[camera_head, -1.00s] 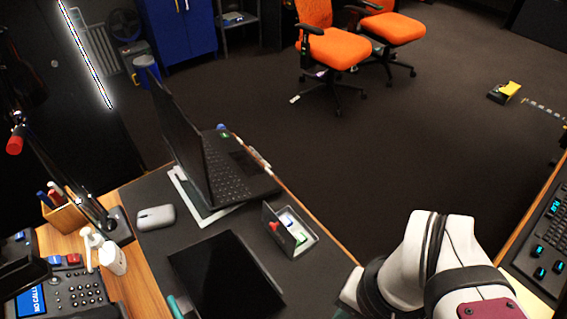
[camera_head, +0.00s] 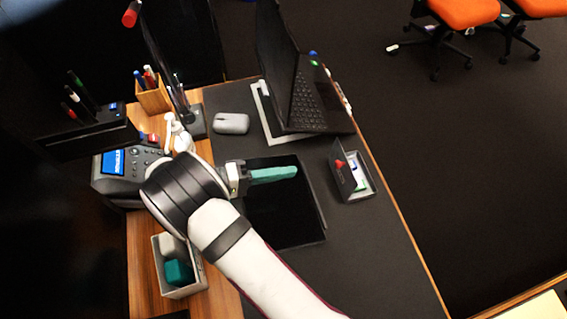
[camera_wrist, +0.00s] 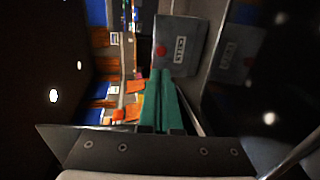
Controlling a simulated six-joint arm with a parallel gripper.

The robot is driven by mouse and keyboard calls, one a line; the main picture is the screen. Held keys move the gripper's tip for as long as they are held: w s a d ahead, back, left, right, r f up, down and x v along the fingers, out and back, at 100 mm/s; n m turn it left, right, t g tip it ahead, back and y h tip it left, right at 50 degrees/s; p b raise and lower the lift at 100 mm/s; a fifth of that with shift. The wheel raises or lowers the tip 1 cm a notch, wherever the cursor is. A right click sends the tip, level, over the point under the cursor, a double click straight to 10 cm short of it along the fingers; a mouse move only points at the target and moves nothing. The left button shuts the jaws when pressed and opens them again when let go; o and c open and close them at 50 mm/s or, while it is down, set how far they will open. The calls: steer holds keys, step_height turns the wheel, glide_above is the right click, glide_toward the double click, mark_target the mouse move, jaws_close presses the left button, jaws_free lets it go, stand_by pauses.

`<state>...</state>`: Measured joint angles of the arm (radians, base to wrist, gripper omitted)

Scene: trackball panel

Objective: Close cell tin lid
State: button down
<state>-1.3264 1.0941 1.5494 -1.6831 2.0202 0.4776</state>
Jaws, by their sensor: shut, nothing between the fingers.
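The cell tin (camera_head: 363,187) is a small grey box on the dark desk mat, right of centre in the head view, with small white, blue and green items inside. Its lid (camera_head: 347,180) stands raised along the tin's left side, with a red knob on its outer face. In the wrist view the lid (camera_wrist: 182,40) shows its label and red knob ahead of the fingertips. My gripper (camera_head: 293,171) has teal fingers, shut and empty, pointing right toward the lid with a gap between. The fingers also show in the wrist view (camera_wrist: 161,74).
A black flat panel (camera_head: 285,215) lies under my gripper. An open laptop (camera_head: 300,95) on a stand and a grey mouse (camera_head: 231,123) are behind. A bin (camera_head: 180,285) with blocks stands at the front left.

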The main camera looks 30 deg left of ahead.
glide_toward(346, 161)
steer(key=x, duration=0.2)
steer(key=f+x, duration=0.1)
steer(key=x, duration=0.1)
steer(key=shift+w+d, duration=0.2)
steer(key=shift+w+d+r+g+y, duration=0.3)
steer(key=shift+w+d+g+y, duration=0.15)
steer(key=shift+g+y, duration=0.15)
steer(key=shift+w+d+r+g+y, duration=0.3)
steer(key=shift+w+d+g+y, duration=0.45)
steer(key=shift+g+y, duration=0.15)
steer(key=shift+w+d+f+g+y, duration=0.65)
steer(key=shift+w+d+g+y, duration=0.3)
steer(key=shift+w+d, duration=0.1)
steer(key=shift+w+d+f+g+y, duration=0.6)
steer(key=shift+w+d+g+y, duration=0.4)
steer(key=shift+d, duration=0.05)
steer(key=shift+w+d+f+g+y, duration=0.65)
steer(key=shift+w+d+g+y, duration=0.3)
steer(key=shift+w+d, duration=0.15)
steer(key=shift+f, duration=0.2)
